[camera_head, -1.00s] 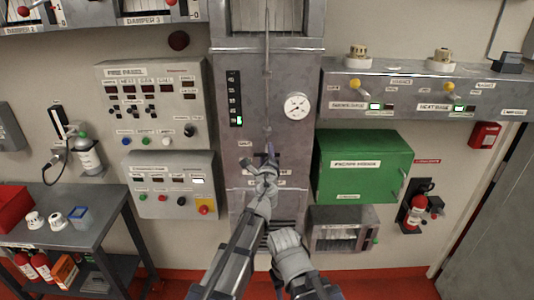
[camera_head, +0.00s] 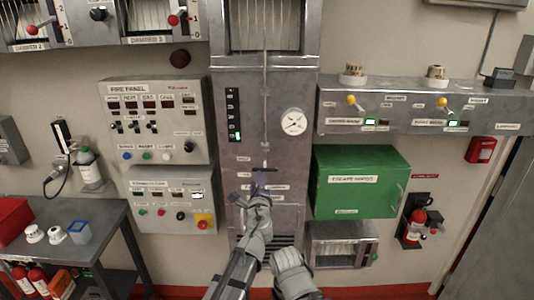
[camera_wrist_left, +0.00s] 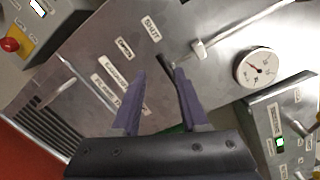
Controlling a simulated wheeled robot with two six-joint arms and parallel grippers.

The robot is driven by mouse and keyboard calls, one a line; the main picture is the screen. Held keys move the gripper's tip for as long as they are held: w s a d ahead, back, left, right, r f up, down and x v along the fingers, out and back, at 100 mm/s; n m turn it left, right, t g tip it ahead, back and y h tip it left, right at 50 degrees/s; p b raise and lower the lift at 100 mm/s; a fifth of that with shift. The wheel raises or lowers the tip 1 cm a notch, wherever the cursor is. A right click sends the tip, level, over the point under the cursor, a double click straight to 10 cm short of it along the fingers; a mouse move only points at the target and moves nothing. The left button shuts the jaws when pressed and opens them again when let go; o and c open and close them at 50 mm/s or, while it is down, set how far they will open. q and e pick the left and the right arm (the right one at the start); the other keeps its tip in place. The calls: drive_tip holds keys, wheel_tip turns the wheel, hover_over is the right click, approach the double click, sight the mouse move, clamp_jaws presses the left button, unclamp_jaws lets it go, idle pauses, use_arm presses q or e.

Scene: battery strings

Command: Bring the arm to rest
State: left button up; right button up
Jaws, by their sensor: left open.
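The rod's light end piece (camera_wrist_left: 198,50) shows beyond the right fingertip, close to the label "SHUT" (camera_wrist_left: 151,28). I cannot tell from these views how far the fingers are from the column.
A round gauge (camera_head: 293,121) sits right of the rod. A green box (camera_head: 360,180) stands out from the wall on the right. Two control panels (camera_head: 155,120) are on the left, above a dark table (camera_head: 85,245). A fire extinguisher (camera_head: 415,225) hangs at right.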

use_arm(q)
drive_tip(key=s+a+f+n+g+y, duration=0.4)
drive_tip(key=s+a+f+n+g, duration=0.8)
drive_tip(key=a+f+n, duration=0.4)
drive_tip(key=s+d+f+n+g+h, duration=0.1)
drive_tip(key=s+f+n+g+h, duration=0.15)
drive_tip(key=s, duration=0.45)
drive_tip(key=s+d+f+n+g+h, duration=0.2)
drive_tip(key=s+f+n+h, duration=0.15)
drive_tip(key=s, duration=0.35)
drive_tip(key=s+d+f+m+b, duration=0.1)
drive_tip(key=s+d, duration=0.2)
drive_tip(key=d, duration=0.2)
drive_tip(key=s+d+f+m+g+y+b, duration=0.1)
drive_tip(key=s+d+m+b, duration=0.1)
drive_tip(key=d, duration=0.4)
drive_tip(key=shift+s+d+f+y, duration=0.15)
drive_tip(key=shift+s+f+y, duration=0.15)
drive_tip(key=shift+s, duration=0.35)
